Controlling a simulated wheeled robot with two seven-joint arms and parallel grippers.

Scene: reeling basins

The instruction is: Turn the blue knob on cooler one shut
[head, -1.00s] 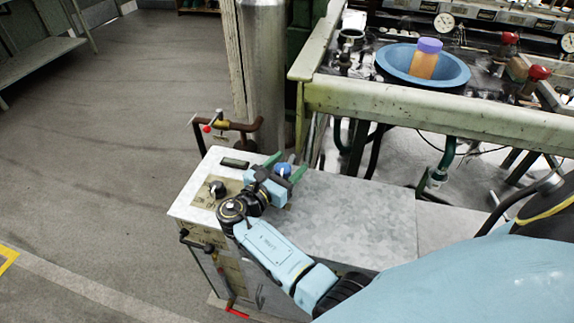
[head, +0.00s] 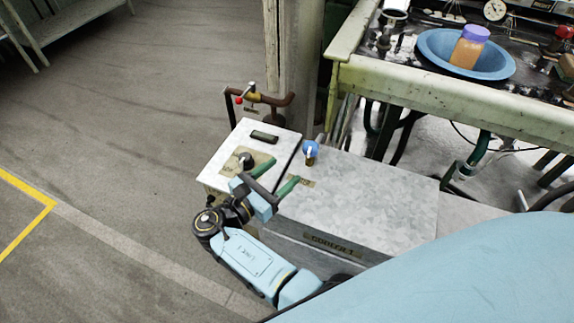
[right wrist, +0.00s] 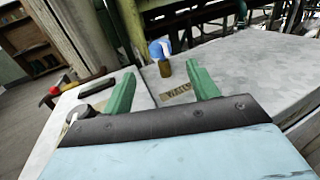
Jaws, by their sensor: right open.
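The blue knob (head: 311,149) stands on a short brass stem on the grey top of cooler one (head: 375,195), whose front label reads "COOLER 1". In the right wrist view the blue knob (right wrist: 160,48) shows beyond the fingertips, between them in the picture. My right gripper (head: 286,169) is open and empty, with green fingers, on the near side of the knob and apart from it. The open fingers also show in the right wrist view (right wrist: 162,72). A small label lies on the top near the knob. I cannot tell the knob's setting. My left gripper is not in view.
A pale panel top (head: 225,150) with a black knob (head: 245,160) adjoins the cooler on the left. Behind it is a rusty pipe with a red-tipped valve (head: 240,100). A bench with a blue basin (head: 435,50) stands at the back right. The cooler's right top is clear.

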